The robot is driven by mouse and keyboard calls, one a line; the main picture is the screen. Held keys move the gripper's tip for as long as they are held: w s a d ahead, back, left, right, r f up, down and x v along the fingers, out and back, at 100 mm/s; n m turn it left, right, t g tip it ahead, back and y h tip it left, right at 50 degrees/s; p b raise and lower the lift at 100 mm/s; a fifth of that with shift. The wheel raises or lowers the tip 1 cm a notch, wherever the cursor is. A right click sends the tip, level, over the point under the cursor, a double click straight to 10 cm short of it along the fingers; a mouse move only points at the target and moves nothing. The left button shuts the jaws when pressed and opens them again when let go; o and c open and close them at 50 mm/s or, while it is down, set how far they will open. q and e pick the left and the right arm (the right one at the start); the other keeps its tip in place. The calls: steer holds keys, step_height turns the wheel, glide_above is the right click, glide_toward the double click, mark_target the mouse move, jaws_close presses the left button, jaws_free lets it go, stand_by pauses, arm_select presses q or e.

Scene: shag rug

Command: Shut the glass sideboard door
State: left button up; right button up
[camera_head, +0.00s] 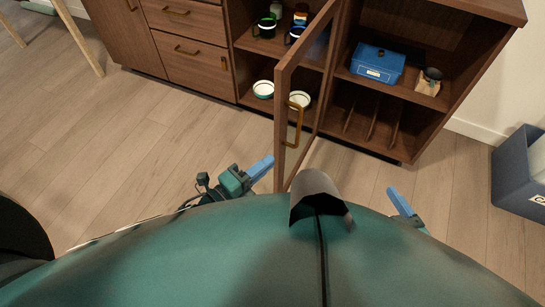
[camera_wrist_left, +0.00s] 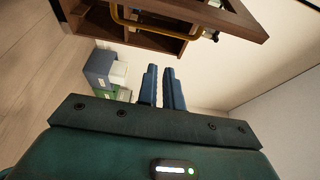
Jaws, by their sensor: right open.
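The glass sideboard door (camera_head: 284,115) stands open, swung out from the brown sideboard (camera_head: 190,52) toward me, with a brass handle (camera_head: 297,122) on its frame. My left gripper (camera_head: 262,167) is low, just left of the door's near lower end; I cannot tell whether they touch. In the left wrist view, its blue fingers (camera_wrist_left: 161,88) are close together with a narrow gap and nothing seen between them. The brass handle (camera_wrist_left: 165,31) crosses the top of that view, beyond the fingertips. My right gripper (camera_head: 400,202) is open, right of the door, apart from it and partly hidden.
The shelves hold mugs, bowls (camera_head: 263,89), a blue box (camera_head: 377,63) and a small dark cup (camera_head: 432,75). A grey-blue bin (camera_head: 518,170) stands at the right. Wooden furniture legs (camera_head: 80,38) are at the upper left. The wood floor (camera_head: 130,140) left of the door is clear.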

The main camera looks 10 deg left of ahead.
mark_target(278, 135)
arm_select(q)
steer(key=shift+w+d, duration=0.25)
steer(key=shift+w, duration=0.15)
jaws_close()
steer(key=shift+w+d+b, duration=0.25)
steer(key=shift+w+d, duration=0.05)
steer(key=shift+w, duration=1.1)
steer(key=shift+w+d+b, duration=0.25)
steer(key=shift+w+d, duration=0.05)
steer(key=shift+w, duration=1.1)
steer(key=shift+w+d+b, duration=0.25)
steer(key=shift+w+d, duration=0.05)
steer(key=shift+w, duration=1.1)
